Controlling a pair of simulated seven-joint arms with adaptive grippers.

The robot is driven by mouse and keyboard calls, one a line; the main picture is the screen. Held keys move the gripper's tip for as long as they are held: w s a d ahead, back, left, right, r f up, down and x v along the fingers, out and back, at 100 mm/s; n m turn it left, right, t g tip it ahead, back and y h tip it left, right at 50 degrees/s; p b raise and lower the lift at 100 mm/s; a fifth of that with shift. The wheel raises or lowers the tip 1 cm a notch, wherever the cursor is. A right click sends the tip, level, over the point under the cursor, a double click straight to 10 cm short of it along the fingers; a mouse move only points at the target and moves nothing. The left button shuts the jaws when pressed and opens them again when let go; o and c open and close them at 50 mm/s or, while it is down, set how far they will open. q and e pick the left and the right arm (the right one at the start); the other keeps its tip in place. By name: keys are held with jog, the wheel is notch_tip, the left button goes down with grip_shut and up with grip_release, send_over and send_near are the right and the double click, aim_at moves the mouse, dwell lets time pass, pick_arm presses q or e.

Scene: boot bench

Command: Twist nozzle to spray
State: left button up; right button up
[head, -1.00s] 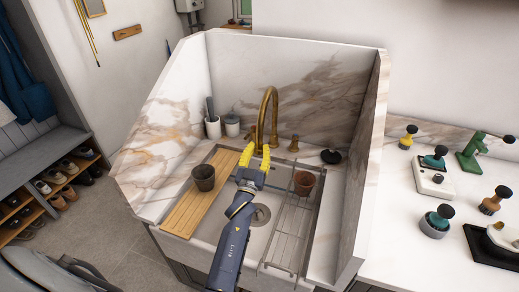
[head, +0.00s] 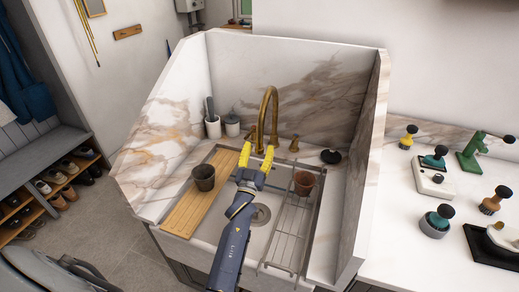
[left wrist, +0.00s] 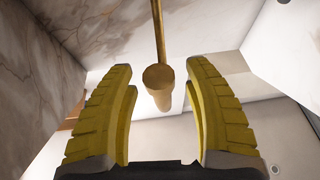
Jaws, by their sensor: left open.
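The brass gooseneck faucet (head: 268,108) stands upright at the back of the white sink, and its nozzle hangs at the front end of the arc. In the left wrist view the nozzle (left wrist: 159,82) shows as a round brass end with its tube above it, between my finger pads and beyond their tips. My left gripper (head: 256,157) is in front of and below the nozzle, with its yellow ridged fingers open and nothing between them. The fingers also show in the left wrist view (left wrist: 160,95), apart on both sides of the nozzle. My right gripper is not in view.
A dark cup (head: 204,177) stands on the wooden board (head: 190,213) at the left of the sink. A brown pot (head: 304,182) stands on the wire rack (head: 290,232) at the right. Marble walls (head: 372,150) close in the sides and back.

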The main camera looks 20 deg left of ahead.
pick_arm(q)
jog(key=v, duration=1.2)
jog(key=shift+r, duration=0.1)
